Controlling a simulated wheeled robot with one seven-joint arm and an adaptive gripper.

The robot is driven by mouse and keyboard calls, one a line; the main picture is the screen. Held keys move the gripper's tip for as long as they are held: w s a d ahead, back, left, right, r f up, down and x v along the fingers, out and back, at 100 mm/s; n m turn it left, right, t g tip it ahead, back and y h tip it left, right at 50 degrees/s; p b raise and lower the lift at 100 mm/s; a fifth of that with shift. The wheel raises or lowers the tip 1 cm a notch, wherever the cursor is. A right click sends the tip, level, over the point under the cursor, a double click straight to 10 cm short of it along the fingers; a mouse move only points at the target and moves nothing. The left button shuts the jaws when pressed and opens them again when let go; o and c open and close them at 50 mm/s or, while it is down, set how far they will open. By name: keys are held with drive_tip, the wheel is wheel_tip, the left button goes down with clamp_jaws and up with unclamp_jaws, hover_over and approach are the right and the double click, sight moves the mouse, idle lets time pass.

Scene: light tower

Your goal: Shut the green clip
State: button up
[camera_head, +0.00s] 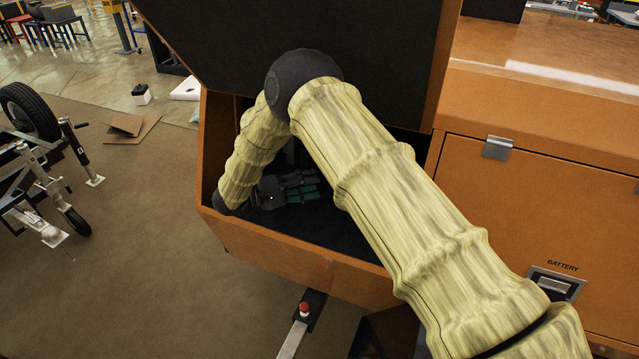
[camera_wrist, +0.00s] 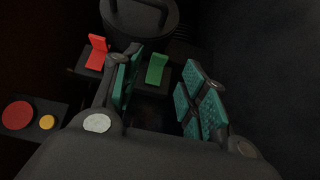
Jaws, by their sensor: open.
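The green clip (camera_wrist: 156,69) stands raised on a dark block in the wrist view. It shows in the gap between the fingers of my gripper (camera_wrist: 168,88), beyond the fingertips and nearer the left finger. My gripper is open, with teal pads on both fingers and nothing between them that I can see held. The green clip cannot be made out in the head view.
A red clip (camera_wrist: 97,53) stands up just left of my left finger. A round black part (camera_wrist: 140,17) lies behind the clips. A red button (camera_wrist: 17,115) and a yellow one (camera_wrist: 47,122) are at lower left. The orange compartment wall (camera_head: 300,272) surrounds my gripper.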

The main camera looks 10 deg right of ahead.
drive_tip(key=shift+s+a, duration=0.1)
drive_tip(key=shift+a, duration=1.45)
drive_tip(key=c, duration=0.4)
drive_tip(key=shift+a+f+t+b, duration=0.1)
drive_tip(key=shift+a+t+b, duration=0.1)
drive_tip(key=shift+t+b, duration=0.3)
drive_tip(key=c, duration=0.4)
drive_tip(key=shift+a+n+t+b, duration=0.3)
drive_tip(key=shift+n+t+b, duration=0.2)
drive_tip(key=shift+b, duration=0.05)
clamp_jaws()
drive_tip(key=shift+s+a+n+t+y+b, duration=0.85)
drive_tip(key=shift+a+n+t+y+b, duration=0.75)
drive_tip(key=shift+a+n+t+b, duration=1.3)
drive_tip(key=w+d+t+p, duration=0.1)
drive_tip(key=w+d+p, duration=0.1)
drive_tip(key=d, duration=1)
drive_tip(key=shift+w+d+m, duration=0.3)
drive_tip(key=shift+w+d, duration=0.1)
drive_tip(key=shift+w, duration=0.15)
